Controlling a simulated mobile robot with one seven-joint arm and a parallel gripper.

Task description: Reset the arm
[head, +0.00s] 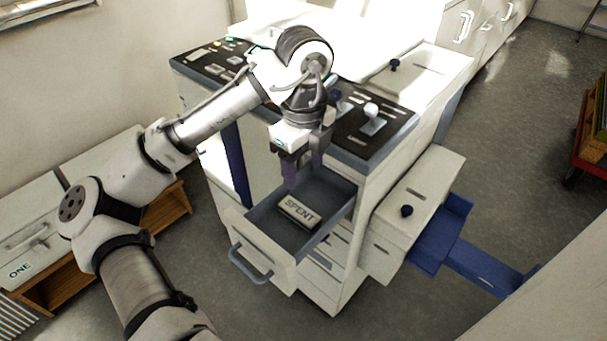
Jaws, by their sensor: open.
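My arm reaches in from the lower left and bends down at its end. My gripper (303,170) points down over the open drawer (262,250) of the white machine. Its jaws are open and nothing shows between them. A small block labelled SPENT (299,211) lies on the drawer floor just below and beside the fingers. The block and the fingers look apart, but the exact height between them is hard to tell.
The machine's dark control panel (384,132) with knobs is right behind my gripper. The drawer's handle (250,264) sticks out in front. A white box with a dark knob (418,205) stands at right. A cabinet marked ONE (30,250) is at left. Grey floor (520,150) is free at right.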

